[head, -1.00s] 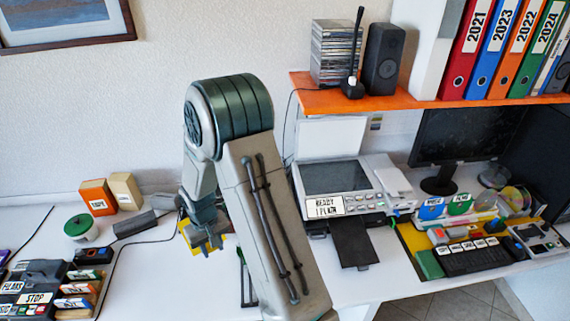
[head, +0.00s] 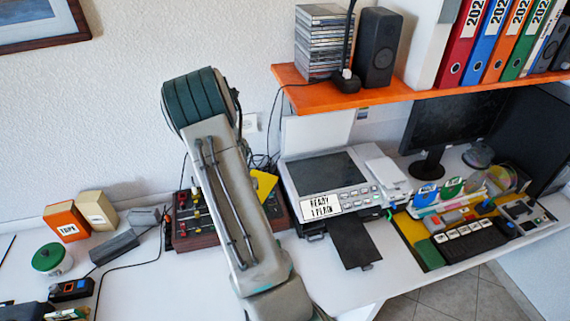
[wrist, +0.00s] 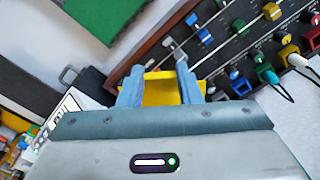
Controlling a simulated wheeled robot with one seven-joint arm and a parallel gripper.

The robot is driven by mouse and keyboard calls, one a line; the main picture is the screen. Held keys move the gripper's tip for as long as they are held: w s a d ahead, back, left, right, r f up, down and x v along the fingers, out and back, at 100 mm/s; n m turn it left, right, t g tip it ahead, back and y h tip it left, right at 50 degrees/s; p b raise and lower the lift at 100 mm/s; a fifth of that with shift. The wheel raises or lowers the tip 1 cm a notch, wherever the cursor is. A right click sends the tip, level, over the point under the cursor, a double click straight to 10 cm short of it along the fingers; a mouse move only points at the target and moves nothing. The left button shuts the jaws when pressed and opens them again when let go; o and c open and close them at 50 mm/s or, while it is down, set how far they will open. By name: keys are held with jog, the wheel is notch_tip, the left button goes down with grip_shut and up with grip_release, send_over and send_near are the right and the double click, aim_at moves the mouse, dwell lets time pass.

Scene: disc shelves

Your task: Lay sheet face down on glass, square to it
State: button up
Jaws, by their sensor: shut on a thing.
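My gripper (wrist: 158,72) is shut on a yellow sheet (wrist: 160,92), which shows between the two fingers in the wrist view. In the head view part of the yellow sheet (head: 264,183) shows just right of my arm, and my arm hides the gripper. The scanner (head: 362,203) stands right of the sheet with its white lid (head: 318,132) raised. Its dark glass (head: 327,173) is bare. The gripper and sheet are apart from the glass, to its left. I cannot tell which side of the sheet is its face.
A wood-sided device with coloured knobs (head: 190,222) stands behind my arm; its knobs and plugged cables also fill the right of the wrist view (wrist: 240,50). An orange shelf (head: 400,96) with a speaker (head: 379,48) overhangs behind the scanner. A dark tray (head: 354,240) juts from the scanner's front.

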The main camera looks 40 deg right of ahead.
jog(key=s+d+r+m, duration=0.1)
jog(key=d+r+m, duration=0.1)
jog(key=d+m, duration=0.5)
jog(key=s+d+r+m, duration=0.1)
jog(key=d+r+m, duration=0.15)
jog(key=d, duration=0.85)
jog(key=f, duration=0.7)
jog(key=shift+w+d+p, duration=0.2)
jog(key=shift+p, duration=0.15)
jog(key=shift+f+b, duration=0.5)
jog(key=shift+f, duration=0.05)
jog(key=o, duration=1)
jog(key=shift+o, duration=0.2)
notch_tip(320, 180, up, 8)
jog(key=b, duration=0.2)
jog(key=shift+f, duration=0.25)
